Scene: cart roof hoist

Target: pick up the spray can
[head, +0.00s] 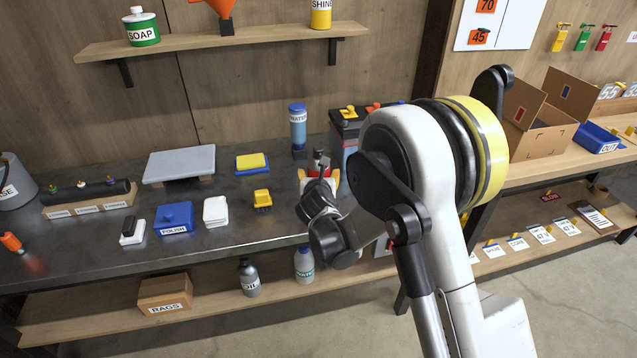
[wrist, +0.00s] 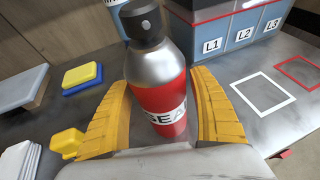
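The spray can (wrist: 158,85) is red and silver with a dark nozzle top and a partly hidden white label. It stands upright between the two yellow fingers of my gripper (wrist: 162,85) in the wrist view. In the head view the can (head: 318,163) shows only in part behind my gripper (head: 319,178) and wrist. Its base is hidden there.
A box labelled L1, L2, L3 (wrist: 235,35) stands close behind the can. A blue-capped bottle (head: 298,130) is behind left. A yellow block (head: 262,199), a yellow-and-blue sponge (head: 252,162) and a grey plate (head: 180,162) lie leftward. Bench right of the can is bare with painted outlines.

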